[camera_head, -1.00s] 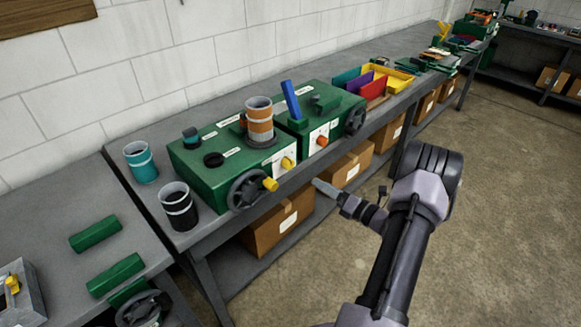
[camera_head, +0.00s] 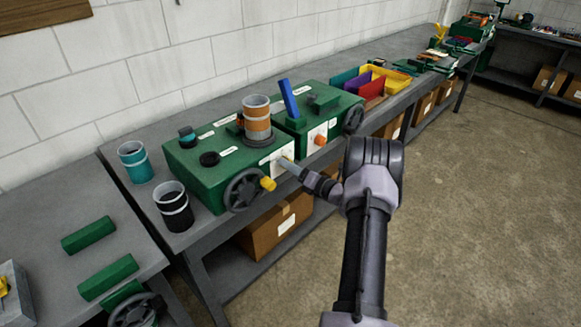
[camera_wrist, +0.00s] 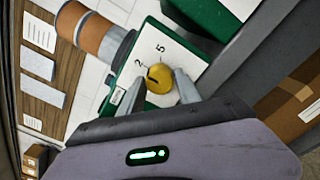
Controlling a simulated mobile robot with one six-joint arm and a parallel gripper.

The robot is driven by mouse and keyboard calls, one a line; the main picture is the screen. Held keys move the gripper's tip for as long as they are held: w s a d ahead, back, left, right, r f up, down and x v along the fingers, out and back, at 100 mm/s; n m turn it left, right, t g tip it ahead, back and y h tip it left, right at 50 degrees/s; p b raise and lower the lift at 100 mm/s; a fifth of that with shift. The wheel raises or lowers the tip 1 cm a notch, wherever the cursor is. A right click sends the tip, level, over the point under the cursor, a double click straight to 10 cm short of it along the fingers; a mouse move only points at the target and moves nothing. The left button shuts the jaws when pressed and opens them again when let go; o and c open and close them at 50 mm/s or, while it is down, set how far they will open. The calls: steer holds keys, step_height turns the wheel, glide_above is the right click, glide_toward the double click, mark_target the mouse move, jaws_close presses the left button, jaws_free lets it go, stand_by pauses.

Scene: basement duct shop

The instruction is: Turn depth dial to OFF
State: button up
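The yellow dial (camera_wrist: 160,78), with a dark pointer mark, sits on a white plate (camera_wrist: 158,50) marked 2 and 5; any OFF mark is not readable. My gripper (camera_wrist: 159,80) is open, with one finger on each side of the dial; I cannot tell whether they touch it. In the head view my gripper (camera_head: 284,162) is at the front face of the left green machine box (camera_head: 205,181) and hides the dial. The box's labels are too small to read.
An orange knob (camera_head: 320,140) is on the right green box. A copper-banded cylinder (camera_head: 257,118) stands on top. Cardboard boxes (camera_head: 283,222) sit below; the floor to the right is clear.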

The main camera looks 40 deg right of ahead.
jaws_close()
steer(key=shift+n+b, duration=3.9)
steer(key=shift+n, duration=1.9)
steer(key=o, duration=0.5)
jaws_free()
